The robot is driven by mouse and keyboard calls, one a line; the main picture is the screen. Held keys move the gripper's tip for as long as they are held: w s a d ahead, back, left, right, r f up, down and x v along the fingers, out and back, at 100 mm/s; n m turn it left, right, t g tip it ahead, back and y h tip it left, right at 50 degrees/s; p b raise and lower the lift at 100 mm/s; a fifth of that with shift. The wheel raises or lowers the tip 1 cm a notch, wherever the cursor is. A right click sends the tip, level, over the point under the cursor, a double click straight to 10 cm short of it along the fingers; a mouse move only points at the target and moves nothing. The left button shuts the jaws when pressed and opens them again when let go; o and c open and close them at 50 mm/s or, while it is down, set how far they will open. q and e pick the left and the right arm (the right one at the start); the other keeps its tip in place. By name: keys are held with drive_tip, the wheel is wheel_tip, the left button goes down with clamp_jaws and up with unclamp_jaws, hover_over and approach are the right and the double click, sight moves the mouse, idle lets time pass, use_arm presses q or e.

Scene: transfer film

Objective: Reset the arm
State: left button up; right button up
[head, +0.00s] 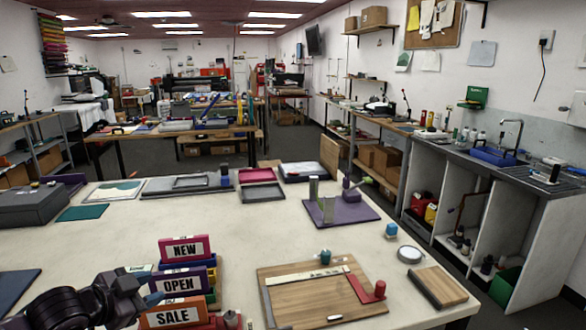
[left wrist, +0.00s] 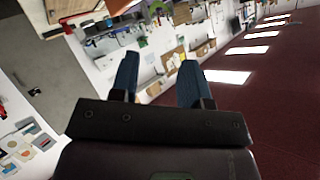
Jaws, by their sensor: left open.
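My left arm (head: 85,305) comes in at the lower left corner of the head view, dark and close to the signs on the near table. In the left wrist view, my left gripper (left wrist: 158,78) has its two blue-grey fingers apart with nothing between them. That camera sees the room tilted, with the red ceiling and its lights at the right. My right gripper is in neither view.
A pale table (head: 190,222) fills the foreground. A stack of signs, NEW (head: 185,248), OPEN (head: 182,283) and SALE (head: 170,315), stands right beside my left arm. A wooden board (head: 300,305) lies right of them. The table's middle is clear.

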use_arm(q)
drive_tip(key=s+d+f+n+y, duration=0.1)
drive_tip(key=s+f+n+y, duration=0.4)
drive_tip(key=s+f, duration=1.8)
drive_tip(key=shift+d+f+n+y, duration=0.3)
drive_tip(key=shift+f+n, duration=1)
drive_tip(key=shift+n, duration=1.4)
